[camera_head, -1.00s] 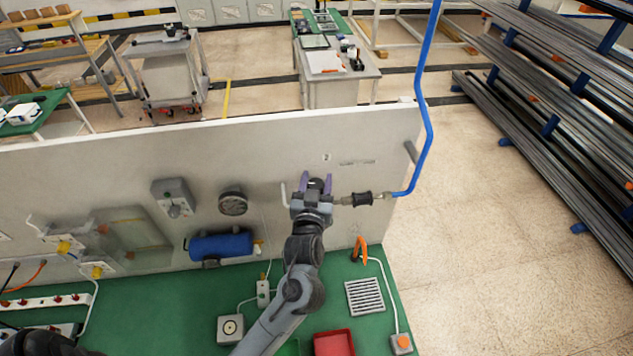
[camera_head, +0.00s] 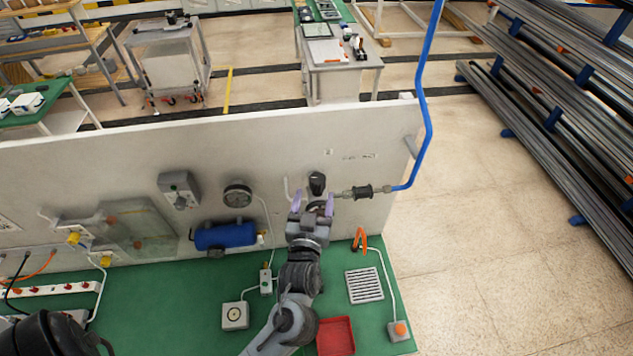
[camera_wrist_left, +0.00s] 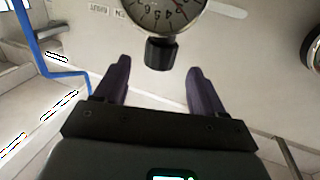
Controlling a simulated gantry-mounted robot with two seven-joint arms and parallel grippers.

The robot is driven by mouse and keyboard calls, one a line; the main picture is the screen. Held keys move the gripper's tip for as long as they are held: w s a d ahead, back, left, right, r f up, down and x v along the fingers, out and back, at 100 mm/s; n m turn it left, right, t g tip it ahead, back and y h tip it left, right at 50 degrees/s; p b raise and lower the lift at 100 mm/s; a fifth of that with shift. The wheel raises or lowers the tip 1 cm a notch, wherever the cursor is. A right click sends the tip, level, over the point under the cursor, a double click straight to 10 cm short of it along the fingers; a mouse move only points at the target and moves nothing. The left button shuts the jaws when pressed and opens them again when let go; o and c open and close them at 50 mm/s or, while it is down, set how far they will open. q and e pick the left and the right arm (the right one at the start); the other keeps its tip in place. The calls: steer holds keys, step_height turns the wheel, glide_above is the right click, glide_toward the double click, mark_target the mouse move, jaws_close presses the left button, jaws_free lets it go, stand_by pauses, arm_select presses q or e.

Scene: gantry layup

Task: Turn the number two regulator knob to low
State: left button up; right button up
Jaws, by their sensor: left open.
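The number two regulator knob (camera_head: 317,183) is a small black knob on the upright pale panel. In the left wrist view the black knob (camera_wrist_left: 160,53) sits beside a round gauge (camera_wrist_left: 165,12), cut off by the top edge. My left gripper (camera_head: 312,202) is open and empty, its purple fingers pointing at the panel just below the knob. In the left wrist view the open fingers (camera_wrist_left: 159,68) frame the knob, which lies beyond the tips, apart from them. The small panel labels are unreadable. My right gripper is not in view.
A black fitting (camera_head: 364,192) and blue hose (camera_head: 424,130) are right of the knob. A gauge (camera_head: 237,194), a grey switch box (camera_head: 179,189) and a blue cylinder (camera_head: 226,235) are left. A red tray (camera_head: 336,337) and a vent grille (camera_head: 364,285) lie on the green bench.

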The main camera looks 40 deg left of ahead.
arm_select(q)
steer(key=shift+v, duration=1.55)
